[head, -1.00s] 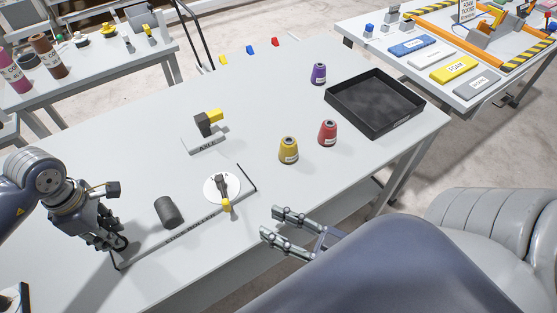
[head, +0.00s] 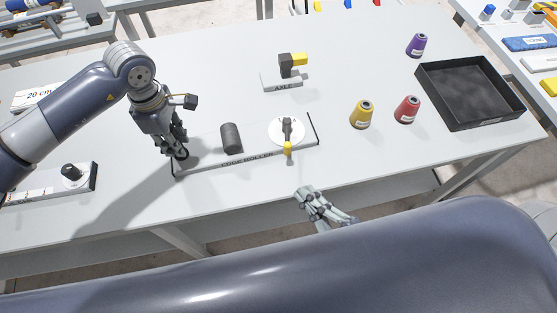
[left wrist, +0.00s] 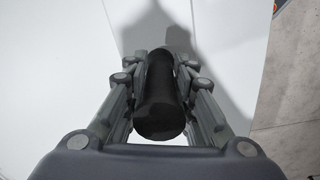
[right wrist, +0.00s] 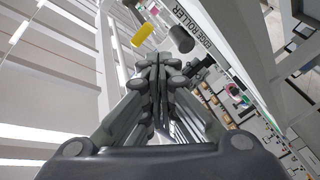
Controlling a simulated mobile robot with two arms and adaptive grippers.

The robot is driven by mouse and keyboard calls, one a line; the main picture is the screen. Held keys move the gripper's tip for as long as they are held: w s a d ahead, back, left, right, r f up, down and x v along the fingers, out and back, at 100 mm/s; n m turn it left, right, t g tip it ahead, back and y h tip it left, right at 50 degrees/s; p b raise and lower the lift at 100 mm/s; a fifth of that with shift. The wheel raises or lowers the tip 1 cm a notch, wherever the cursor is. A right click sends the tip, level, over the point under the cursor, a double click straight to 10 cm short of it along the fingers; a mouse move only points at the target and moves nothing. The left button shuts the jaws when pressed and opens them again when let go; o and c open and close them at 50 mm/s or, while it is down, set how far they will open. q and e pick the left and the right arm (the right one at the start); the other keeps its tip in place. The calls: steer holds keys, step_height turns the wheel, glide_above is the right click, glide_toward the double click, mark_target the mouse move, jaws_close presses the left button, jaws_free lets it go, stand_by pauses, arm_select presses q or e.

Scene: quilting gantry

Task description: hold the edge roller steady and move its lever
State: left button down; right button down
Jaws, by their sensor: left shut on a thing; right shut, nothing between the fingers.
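The edge roller (head: 245,158) is a long pale plate on the table with a dark upright drum (head: 231,138), a white disc (head: 273,133) and dark end pieces. Its lever on the disc has a yellow tip (head: 288,149) pointing toward the front edge. My left gripper (head: 181,153) is at the plate's left end. In the left wrist view it is shut on a black cylindrical grip (left wrist: 160,95). My right gripper (head: 304,192) is shut and empty, in front of the lever and apart from it. The yellow tip (right wrist: 142,35) shows beyond its fingers in the right wrist view.
An axle stand (head: 281,79) with a yellow part stands behind the roller. A dark-knobbed fixture (head: 73,177) lies at left.

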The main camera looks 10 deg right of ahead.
arm_select(q)
steer(key=shift+s+f, duration=0.2)
steer(key=shift+f, duration=0.1)
arm_select(e)
steer(key=w+a+n+h, duration=0.1)
steer(key=w+a+n, duration=0.6)
steer(key=w+a, duration=0.1)
steer(key=shift+w+a+r+n, duration=0.1)
steer(key=shift+w+a+n, duration=0.2)
steer(key=shift+w+n, duration=0.15)
steer(key=shift+w+d, duration=0.25)
steer(key=shift+d, duration=1.75)
steer(key=shift+s+d, duration=0.3)
steer(key=shift+d, duration=0.55)
steer(key=shift+a, duration=0.1)
